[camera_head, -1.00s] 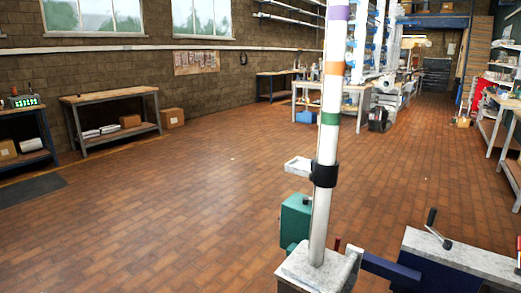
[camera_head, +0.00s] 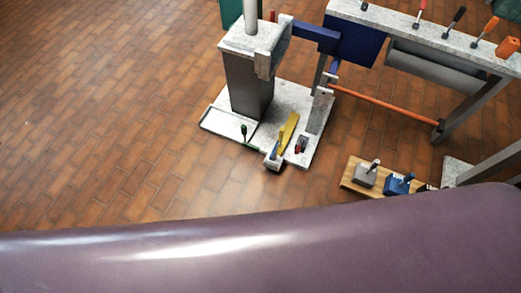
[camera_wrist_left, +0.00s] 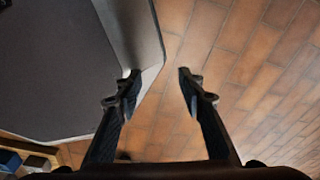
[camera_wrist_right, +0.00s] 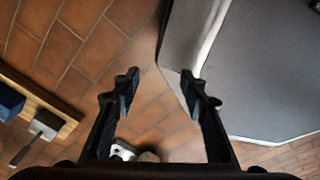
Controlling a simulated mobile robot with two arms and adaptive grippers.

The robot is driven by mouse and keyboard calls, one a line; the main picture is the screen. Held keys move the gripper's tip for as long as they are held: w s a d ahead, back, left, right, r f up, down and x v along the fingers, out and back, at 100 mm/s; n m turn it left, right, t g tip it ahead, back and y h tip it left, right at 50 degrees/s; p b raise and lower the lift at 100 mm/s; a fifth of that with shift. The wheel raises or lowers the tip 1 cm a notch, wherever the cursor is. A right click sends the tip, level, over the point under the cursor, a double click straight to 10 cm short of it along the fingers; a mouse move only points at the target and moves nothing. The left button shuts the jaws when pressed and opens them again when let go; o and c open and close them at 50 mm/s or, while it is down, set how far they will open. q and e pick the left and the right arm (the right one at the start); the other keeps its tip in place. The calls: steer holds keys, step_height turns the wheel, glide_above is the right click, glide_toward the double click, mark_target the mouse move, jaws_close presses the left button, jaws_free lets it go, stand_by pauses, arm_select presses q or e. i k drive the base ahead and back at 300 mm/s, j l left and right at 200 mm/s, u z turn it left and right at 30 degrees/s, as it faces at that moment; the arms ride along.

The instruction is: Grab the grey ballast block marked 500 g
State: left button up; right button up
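A grey block (camera_head: 364,175) with an upright handle sits on a wooden board (camera_head: 347,185) on the floor at the lower right of the head view. A blue block (camera_head: 398,185) with a handle stands beside it. No mass marking is readable. The right wrist view shows the grey block (camera_wrist_right: 45,122) and blue block (camera_wrist_right: 8,100) on the board (camera_wrist_right: 68,128) at the left edge. My right gripper (camera_wrist_right: 158,88) is open and empty, apart from the blocks. My left gripper (camera_wrist_left: 158,88) is open and empty over the floor. Neither gripper shows in the head view.
A mast stand (camera_head: 248,85) on a pale base plate (camera_head: 215,122) carries small tools. A bench (camera_head: 425,25) with clamp handles stands at right, an orange bar (camera_head: 385,103) below it. A pale slab (camera_head: 456,171) is right of the blocks. The tiled floor at left is clear.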

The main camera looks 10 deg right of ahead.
mark_target(364, 175)
steer(key=z, duration=0.4)
steer(key=l+z, duration=0.15)
steer(key=z, duration=0.6)
steer(key=l+z, duration=0.1)
steer(key=z, duration=0.25)
